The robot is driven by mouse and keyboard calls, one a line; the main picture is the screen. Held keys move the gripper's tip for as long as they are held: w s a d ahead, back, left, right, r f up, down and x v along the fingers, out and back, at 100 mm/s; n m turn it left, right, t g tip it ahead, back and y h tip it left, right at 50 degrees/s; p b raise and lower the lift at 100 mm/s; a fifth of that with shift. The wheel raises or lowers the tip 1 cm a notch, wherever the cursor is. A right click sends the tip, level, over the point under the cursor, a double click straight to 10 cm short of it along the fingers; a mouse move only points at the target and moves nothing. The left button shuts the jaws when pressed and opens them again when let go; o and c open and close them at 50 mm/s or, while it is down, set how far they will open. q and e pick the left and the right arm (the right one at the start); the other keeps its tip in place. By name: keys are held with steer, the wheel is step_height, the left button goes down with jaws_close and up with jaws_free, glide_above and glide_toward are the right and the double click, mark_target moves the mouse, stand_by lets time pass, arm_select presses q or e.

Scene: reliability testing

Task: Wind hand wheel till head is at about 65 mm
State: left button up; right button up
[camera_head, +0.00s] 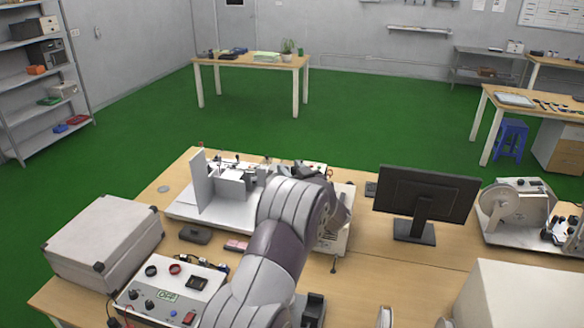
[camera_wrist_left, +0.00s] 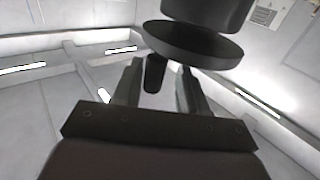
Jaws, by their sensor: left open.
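A test rig with a white base plate (camera_head: 185,207) and an upright white plate (camera_head: 198,182) stands on the near bench. My left arm reaches up over its right part and hides it there. In the left wrist view, a dark round wheel (camera_wrist_left: 195,42) shows above my left gripper (camera_wrist_left: 160,68). A short dark handle (camera_wrist_left: 154,74) hangs from the wheel between the two open fingers. I cannot tell whether a finger touches it. In the head view the wheel and my left gripper are hidden behind my arm. No head position scale is readable. My right gripper does not show.
A grey case (camera_head: 103,240) and a control box with knobs (camera_head: 170,293) stand left of my arm. A monitor (camera_head: 425,200) stands to its right, with a machine with a large disc (camera_head: 502,213) beyond. A white box (camera_head: 520,295) fills the lower right.

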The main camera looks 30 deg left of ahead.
arm_select(q)
steer(key=shift+w+d, duration=0.15)
steer(key=shift+d, duration=0.1)
steer(key=shift+w+d+f, duration=0.1)
steer(key=shift+w+d, duration=0.05)
steer(key=shift+c, duration=1.2)
jaws_close()
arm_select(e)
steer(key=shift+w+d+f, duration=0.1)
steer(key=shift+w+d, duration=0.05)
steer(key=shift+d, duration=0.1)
arm_select(q)
steer(key=shift+b, duration=0.35)
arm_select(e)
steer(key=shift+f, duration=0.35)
